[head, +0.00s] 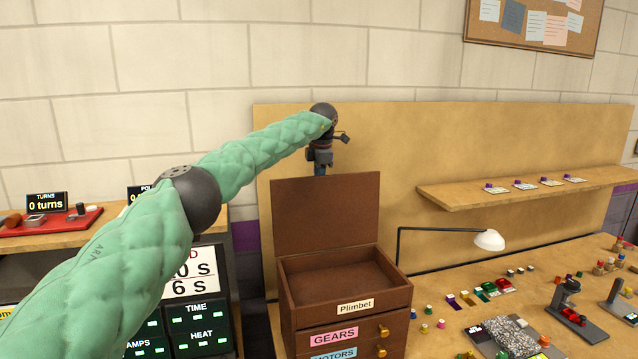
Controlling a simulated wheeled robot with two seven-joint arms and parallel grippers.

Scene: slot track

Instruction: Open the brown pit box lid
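The brown pit box (350,308) stands in the lower middle of the head view, with a "Plimbet" label on its front. Its lid (326,214) stands upright at the back, and the box's top compartment (340,280) is open and looks empty. My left gripper (320,168) is at the end of the green-sleeved arm, just above the lid's top edge. Its fingers are small and partly hidden behind the lid, so I cannot tell whether they are open or touching the lid. My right gripper is not in view.
Drawers labelled "GEARS" (334,337) and "MOTORS" sit below the compartment. A white lamp (488,240) stands right of the box on a bench with several small parts. A shelf (540,192) is on the back panel. A scoreboard (200,315) stands left of the box.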

